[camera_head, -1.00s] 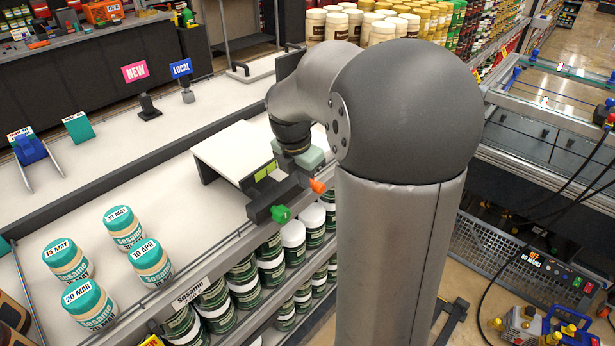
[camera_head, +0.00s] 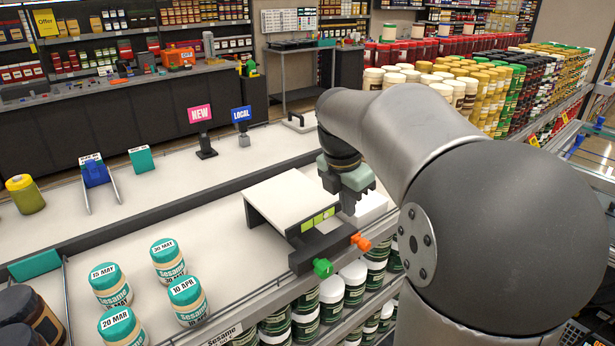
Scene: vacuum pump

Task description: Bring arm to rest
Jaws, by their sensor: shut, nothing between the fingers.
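My gripper (camera_head: 349,208) hangs at the end of my grey arm in the head view, over the white counter just right of a small white platform. Its body is grey-green and its dark fingers point down, shut and empty. The dark bar (camera_head: 318,249) at the platform's front edge has a green knob (camera_head: 323,268) and an orange knob (camera_head: 361,243). The gripper is just behind this bar. Whether they touch is not clear. My large arm joint fills the right side and hides what lies behind it.
The white platform (camera_head: 290,200) stands on the counter. Several sesame jars (camera_head: 187,300) stand at the lower left. A pink NEW sign (camera_head: 200,114) and a blue LOCAL sign (camera_head: 242,115) stand behind. Dark green jars (camera_head: 331,300) fill the shelf below.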

